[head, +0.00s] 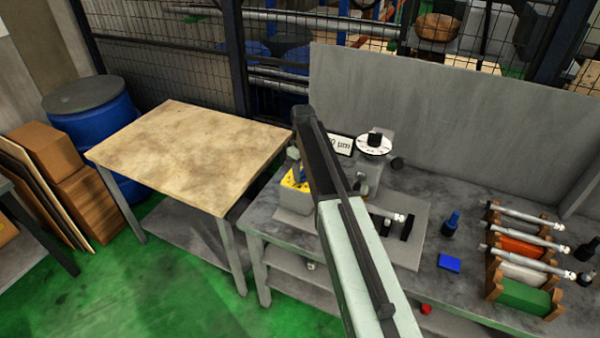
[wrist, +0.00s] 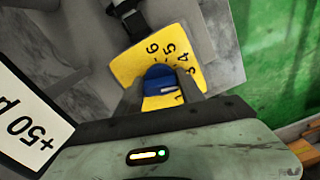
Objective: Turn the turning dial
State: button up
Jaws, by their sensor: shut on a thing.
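The turning dial is a blue knob (wrist: 159,77) with a white mark, on a yellow plate (wrist: 137,62) printed with black numbers; 6, 5 and 4 are readable. My gripper (wrist: 160,88) is shut on the blue knob, one grey finger on each side. The white mark faces the lower right of the wrist view, near the lowest numbers, which are partly hidden. In the head view the yellow plate (head: 287,178) shows just left of my arm on a grey machine, and my gripper there is mostly hidden.
A white sign (wrist: 27,122) reading "+50" is close left of my gripper. A white round scale with a black knob (head: 374,144) stands right of my arm. A rack (head: 520,245) with gauges is at the right. The wooden-topped table (head: 190,150) is bare.

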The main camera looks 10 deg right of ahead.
aim_at(302, 170)
dwell(0.4)
jog(key=o, duration=1.3)
jog(key=shift+r, duration=0.15)
notch_tip(302, 170, up, 8)
jog(key=p, duration=0.8)
jog(key=shift+f, duration=0.25)
